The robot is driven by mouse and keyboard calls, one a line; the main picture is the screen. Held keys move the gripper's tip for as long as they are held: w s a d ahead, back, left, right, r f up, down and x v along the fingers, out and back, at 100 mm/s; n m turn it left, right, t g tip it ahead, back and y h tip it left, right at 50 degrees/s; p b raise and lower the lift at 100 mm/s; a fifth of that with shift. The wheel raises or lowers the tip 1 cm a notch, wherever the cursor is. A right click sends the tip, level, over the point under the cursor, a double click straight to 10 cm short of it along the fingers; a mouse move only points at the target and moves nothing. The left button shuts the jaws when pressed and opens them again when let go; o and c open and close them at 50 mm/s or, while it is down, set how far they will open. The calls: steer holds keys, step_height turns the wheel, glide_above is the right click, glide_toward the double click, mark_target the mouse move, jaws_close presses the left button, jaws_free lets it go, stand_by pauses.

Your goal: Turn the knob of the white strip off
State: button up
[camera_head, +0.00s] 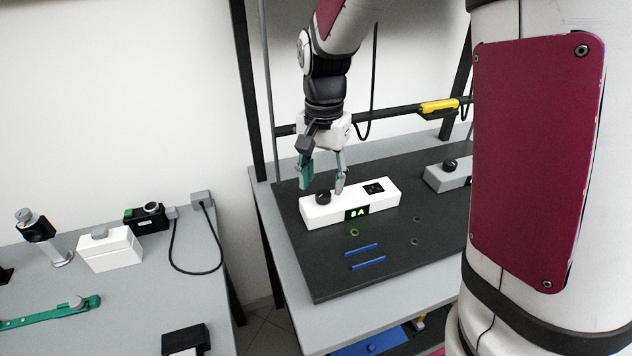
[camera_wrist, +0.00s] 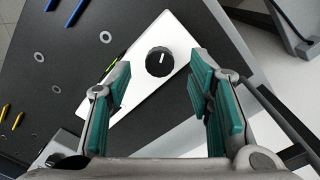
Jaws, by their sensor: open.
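The white strip (camera_head: 376,200) lies on a dark board, with a lit green display reading "8A" (camera_head: 357,213) on its front side and a dark socket or switch patch on top. Its black round knob (camera_head: 323,197) stands on the left end. In the wrist view, the knob (camera_wrist: 159,61) has a white pointer line, and the white strip (camera_wrist: 165,100) runs diagonally beneath it. My gripper (camera_head: 324,180) is open above the strip's left end, with teal pads. In the wrist view, the gripper (camera_wrist: 165,95) has its fingers on either side of the knob, apart from it.
A grey strip with a black knob (camera_head: 450,165) stands further right on the dark board (camera_head: 330,275). Two blue rods (camera_head: 365,256) and small rings lie in front. A side bench (camera_head: 130,285) at left holds a white box and a black box.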

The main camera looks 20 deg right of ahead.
mark_target(325, 194)
steer(key=shift+f, duration=1.7)
jaws_close()
steer(key=shift+n, duration=0.3)
steer(key=n, duration=0.5)
steer(key=shift+d+n, duration=0.15)
steer(key=shift+n, duration=0.15)
steer(key=n+p, duration=0.1)
steer(key=n, duration=0.4)
steer(key=shift+d+n, duration=0.1)
steer(key=shift+n, duration=0.2)
